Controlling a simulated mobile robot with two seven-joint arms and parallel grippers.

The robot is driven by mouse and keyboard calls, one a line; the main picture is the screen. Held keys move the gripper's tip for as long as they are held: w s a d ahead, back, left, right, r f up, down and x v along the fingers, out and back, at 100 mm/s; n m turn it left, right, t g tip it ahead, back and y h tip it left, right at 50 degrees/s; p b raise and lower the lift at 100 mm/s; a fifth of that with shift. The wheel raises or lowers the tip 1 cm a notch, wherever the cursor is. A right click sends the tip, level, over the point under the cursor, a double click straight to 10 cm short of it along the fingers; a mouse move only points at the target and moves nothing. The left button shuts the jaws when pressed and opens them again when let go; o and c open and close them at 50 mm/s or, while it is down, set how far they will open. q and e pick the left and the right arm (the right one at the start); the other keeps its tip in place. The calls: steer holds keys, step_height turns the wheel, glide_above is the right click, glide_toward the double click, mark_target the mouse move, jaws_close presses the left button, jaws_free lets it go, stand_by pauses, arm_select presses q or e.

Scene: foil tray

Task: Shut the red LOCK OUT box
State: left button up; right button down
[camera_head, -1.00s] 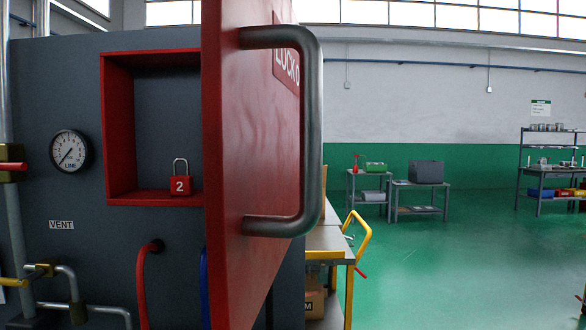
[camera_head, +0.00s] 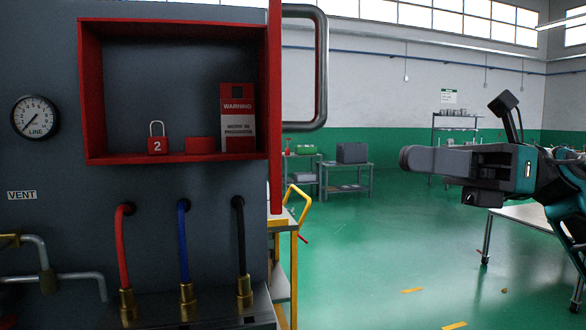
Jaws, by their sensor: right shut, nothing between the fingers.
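The red LOCK OUT box (camera_head: 92,95) is set in the dark grey panel and stands open. Its red door (camera_head: 275,110) is swung out at the right side and shows nearly edge-on, its front hidden. The grey bar handle (camera_head: 321,70) sticks out to the right of the door. Inside the box are a red padlock marked 2 (camera_head: 157,146), a low red object (camera_head: 200,145) and a red and white WARNING tag (camera_head: 238,106). My right gripper (camera_head: 408,158) is shut and empty, to the right of the handle and apart from it. My left gripper is not in view.
Red, blue and black hoses (camera_head: 184,245) hang below the box. A LINE gauge (camera_head: 35,117) and pipes (camera_head: 60,275) are at the left. A yellow-framed cart (camera_head: 294,255) stands behind the door's lower end. Open green floor (camera_head: 390,240) lies to the right.

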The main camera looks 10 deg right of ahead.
steer(key=a+n+h+p, duration=0.1)
steer(key=a+p, duration=0.2)
steer(key=a, duration=1)
steer(key=shift+a+r, duration=0.15)
steer(key=shift+r, duration=0.3)
steer(key=shift+a, duration=0.1)
